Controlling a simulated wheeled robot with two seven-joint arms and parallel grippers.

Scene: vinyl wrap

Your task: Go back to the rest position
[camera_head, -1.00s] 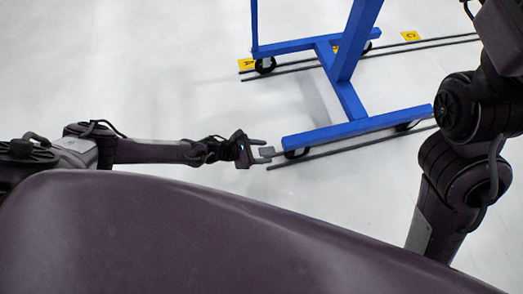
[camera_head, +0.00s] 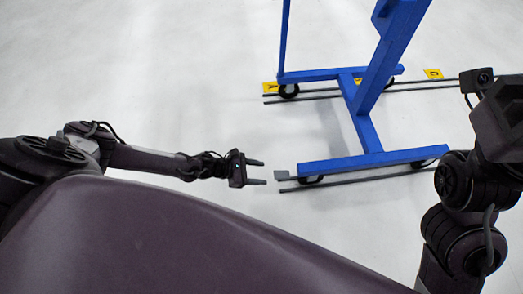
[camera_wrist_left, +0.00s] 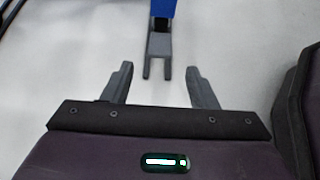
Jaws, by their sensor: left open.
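My left gripper (camera_head: 256,172) is open and empty, reaching in from the left in the head view. Its two fingers point right toward the blue frame, with a small gap of floor between. In the left wrist view the open fingers of the left gripper (camera_wrist_left: 160,85) stand apart. A grey end piece (camera_wrist_left: 159,45) on the blue frame shows beyond them. My right arm stands at the right edge of the head view; its gripper fingers cannot be made out.
A blue wheeled frame (camera_head: 375,160) stands on dark floor rails (camera_head: 350,181). Yellow floor markers (camera_head: 433,74) lie near the far rail. The white floor (camera_head: 150,60) at the left is clear.

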